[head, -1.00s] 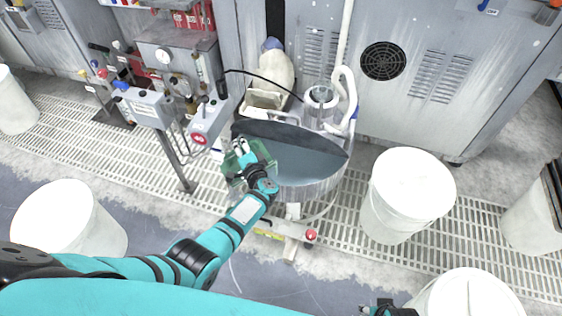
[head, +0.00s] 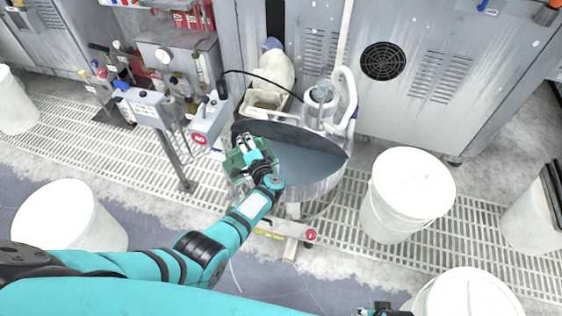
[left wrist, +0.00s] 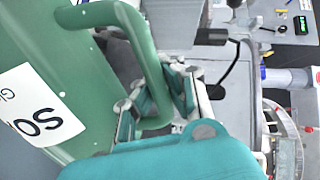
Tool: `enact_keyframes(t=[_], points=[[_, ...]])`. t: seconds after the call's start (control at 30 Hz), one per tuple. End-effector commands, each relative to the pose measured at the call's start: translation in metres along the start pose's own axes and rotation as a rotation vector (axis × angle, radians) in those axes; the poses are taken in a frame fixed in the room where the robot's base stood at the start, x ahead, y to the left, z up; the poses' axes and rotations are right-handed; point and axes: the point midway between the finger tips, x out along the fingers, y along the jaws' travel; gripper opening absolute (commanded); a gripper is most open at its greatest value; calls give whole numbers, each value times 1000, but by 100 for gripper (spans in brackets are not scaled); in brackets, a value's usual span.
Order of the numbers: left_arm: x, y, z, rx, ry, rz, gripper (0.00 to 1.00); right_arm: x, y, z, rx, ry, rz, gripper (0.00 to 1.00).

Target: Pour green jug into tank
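The green translucent jug (head: 234,163) is at the left rim of the round metal tank (head: 318,188) in the head view. My left gripper (head: 247,145) is at the jug. In the left wrist view the jug (left wrist: 60,75) fills the left side, with part of a white label showing. There the fingers of my left gripper (left wrist: 158,95) close around its handle. The jug's mouth is hidden in the wrist view. The tank holds a grey surface, with a dark half at the back. My right gripper (head: 385,311) only just shows at the bottom edge; its fingers are unclear.
White buckets stand right of the tank (head: 408,190), at the lower right (head: 468,298) and at the left (head: 68,222). A control stand (head: 150,107) is left of the tank. A clear cylinder and white hose (head: 347,95) rise at its back.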

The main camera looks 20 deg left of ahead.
Motion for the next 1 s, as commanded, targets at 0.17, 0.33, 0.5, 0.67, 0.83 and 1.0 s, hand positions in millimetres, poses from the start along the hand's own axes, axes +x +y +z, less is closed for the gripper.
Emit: enact_keyframes(t=[0.17,0.33,0.5,0.67,0.83,1.0], points=[[0,-1,-4,11,-2,-1,0,3,0,1,0,1,0,36],[0,-2,-7,22,-3,-2,0,4,0,3,0,-3,-1,36],[1,-2,-10,34,-5,-3,0,4,-1,2,-1,0,-1,36],[0,-2,-12,44,-7,-2,0,4,-1,2,-1,1,-1,36],[0,-3,-16,55,-8,-3,0,5,-1,2,-1,0,-1,36],[0,-3,-19,68,-10,-2,0,7,-1,5,-1,-4,-1,36]])
